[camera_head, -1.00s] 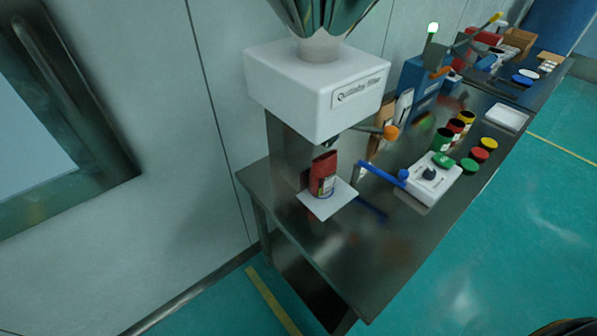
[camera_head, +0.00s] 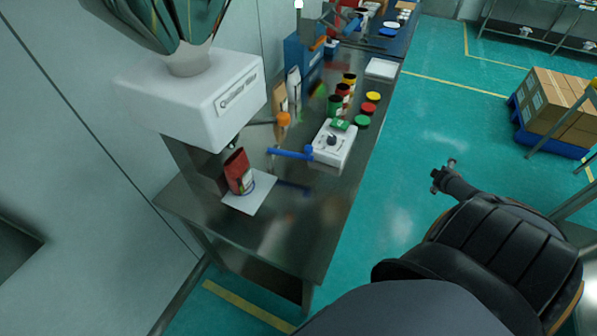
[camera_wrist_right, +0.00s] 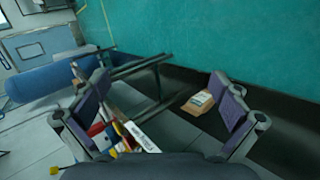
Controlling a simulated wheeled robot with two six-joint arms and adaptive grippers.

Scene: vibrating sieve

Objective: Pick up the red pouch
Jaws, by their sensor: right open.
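The red pouch (camera_head: 238,170) stands upright, open at the top, on a white square plate (camera_head: 238,205) on the metal table. It is below the spout of a white machine (camera_head: 200,100), and a label shows near its base. My right gripper (camera_wrist_right: 160,103) is open in the right wrist view, its two fingers wide apart with nothing held between them. The pouch is not seen in that view. My left gripper is not in view.
A blue lever (camera_head: 288,153) and a white control box (camera_head: 334,146) are right of the pouch. Several coloured cans and lids stand behind the box. The table's front part (camera_head: 285,235) is clear. Boxes on a blue pallet (camera_head: 545,140) stand at far right.

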